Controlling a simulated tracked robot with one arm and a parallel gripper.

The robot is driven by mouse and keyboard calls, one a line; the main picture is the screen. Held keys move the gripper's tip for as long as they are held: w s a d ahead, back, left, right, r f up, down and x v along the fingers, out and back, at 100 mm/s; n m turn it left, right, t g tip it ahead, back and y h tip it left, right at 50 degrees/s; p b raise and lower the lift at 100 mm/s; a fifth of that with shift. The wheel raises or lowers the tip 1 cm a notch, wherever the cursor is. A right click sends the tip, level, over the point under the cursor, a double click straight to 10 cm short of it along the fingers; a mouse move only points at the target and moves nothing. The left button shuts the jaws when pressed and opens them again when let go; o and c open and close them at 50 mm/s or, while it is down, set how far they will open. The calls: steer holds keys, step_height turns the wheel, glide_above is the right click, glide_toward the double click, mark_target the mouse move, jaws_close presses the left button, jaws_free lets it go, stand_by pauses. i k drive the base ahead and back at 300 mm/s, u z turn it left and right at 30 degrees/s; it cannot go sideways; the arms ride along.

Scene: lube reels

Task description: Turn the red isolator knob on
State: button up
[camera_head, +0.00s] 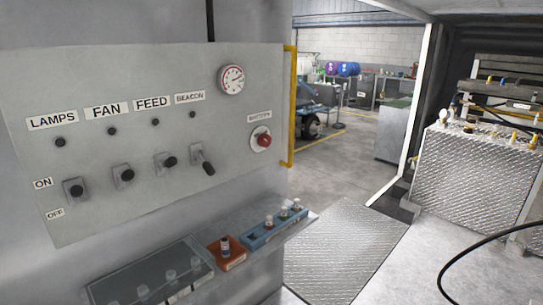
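The red isolator knob (264,141) sits on a pale round plate at the right side of the grey wall panel (110,220). A small label above it seems to read BATTERY. The knob faces out from the panel and nothing touches it. I cannot tell its on or off position from here. My gripper is not in view.
Several toggle switches sit left of the knob under labels, with the beacon lever (204,160) nearest. A round gauge (231,80) is above, a yellow rail (290,108) to the right. Below, a shelf carries a blue tray (262,238) and an orange tray (238,262).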

mark_target(264, 140)
steer(key=u, duration=0.65)
steer(key=i, duration=1.55)
steer(key=z, duration=0.6)
steer(key=i, duration=0.45)
steer(key=z, duration=0.45)
